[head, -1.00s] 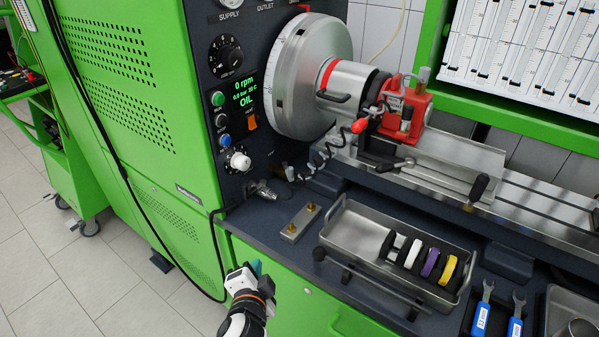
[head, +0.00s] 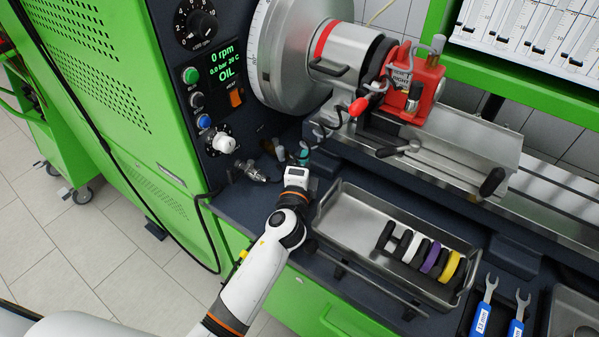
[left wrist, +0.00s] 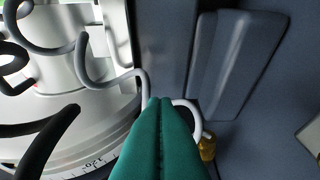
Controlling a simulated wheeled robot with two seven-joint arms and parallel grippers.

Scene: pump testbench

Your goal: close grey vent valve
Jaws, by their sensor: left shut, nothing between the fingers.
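My left gripper (head: 301,157) has its teal fingers shut and empty, above the bench just right of the control panel's foot. Small grey fittings (head: 280,153) stand close to the left of the fingertips; one may be the grey vent valve, but I cannot tell its handle position. A metal connector (head: 254,172) lies further left at the panel's base. In the left wrist view the shut teal fingers (left wrist: 160,105) point towards a pale curved hose (left wrist: 182,104) and a brass fitting (left wrist: 207,148). Whether they touch the hose is unclear. My right gripper is out of view.
A steel tray (head: 340,215) with several coloured rings lies right of my left gripper. The large metal disc (head: 280,60) and red unit (head: 415,85) stand behind. A white knob (head: 223,143) is on the panel. Blue wrenches (head: 483,312) lie at lower right.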

